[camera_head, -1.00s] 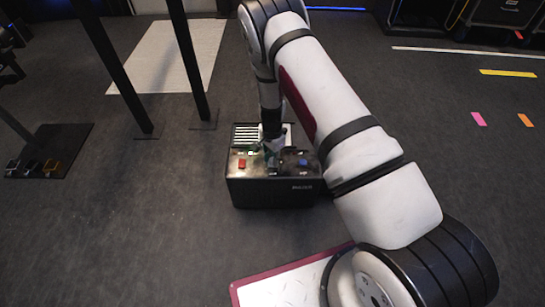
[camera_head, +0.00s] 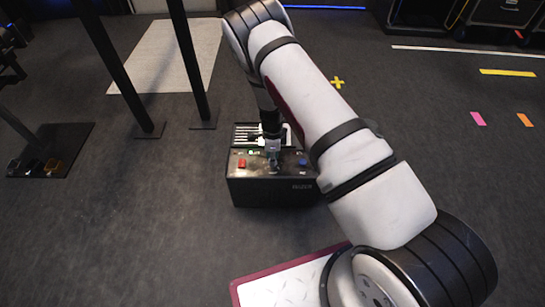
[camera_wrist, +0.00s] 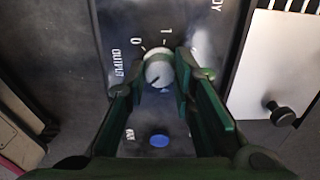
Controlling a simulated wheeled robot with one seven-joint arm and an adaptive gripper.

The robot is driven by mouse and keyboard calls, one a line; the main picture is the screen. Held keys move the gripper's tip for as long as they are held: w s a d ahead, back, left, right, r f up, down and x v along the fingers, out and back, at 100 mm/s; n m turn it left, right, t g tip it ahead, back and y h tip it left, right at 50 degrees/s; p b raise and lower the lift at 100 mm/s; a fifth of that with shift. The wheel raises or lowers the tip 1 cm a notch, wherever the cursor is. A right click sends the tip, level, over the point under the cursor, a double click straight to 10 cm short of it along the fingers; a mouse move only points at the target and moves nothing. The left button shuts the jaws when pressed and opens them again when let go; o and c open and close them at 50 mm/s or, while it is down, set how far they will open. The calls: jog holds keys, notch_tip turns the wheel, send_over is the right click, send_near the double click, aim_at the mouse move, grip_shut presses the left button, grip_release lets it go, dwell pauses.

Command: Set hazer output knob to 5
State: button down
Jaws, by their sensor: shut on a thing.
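The hazer (camera_head: 270,192) is a dark box on the floor in the head view. In the wrist view its output knob (camera_wrist: 158,65) is a round grey knob beside the word OUTPUT, with a 0 and a 1 printed near its rim. A dark mark on the knob points toward its lower left; the number there is hidden by my fingers. My gripper (camera_wrist: 159,78) has one finger on each side of the knob and is shut on it. In the head view my gripper (camera_head: 273,160) covers the knob from above.
A red button (camera_head: 242,164) and a blue button (camera_head: 302,162) flank my gripper on the hazer's top. The blue button shows below the knob in the wrist view (camera_wrist: 159,141). Black posts (camera_head: 190,60) stand behind left. A maroon-edged plate (camera_head: 285,281) lies in front.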

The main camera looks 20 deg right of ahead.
dwell(0.5)
jog(key=c, duration=1.3)
grip_release()
jog(key=shift+c, duration=0.2)
notch_tip(320, 180, up, 12)
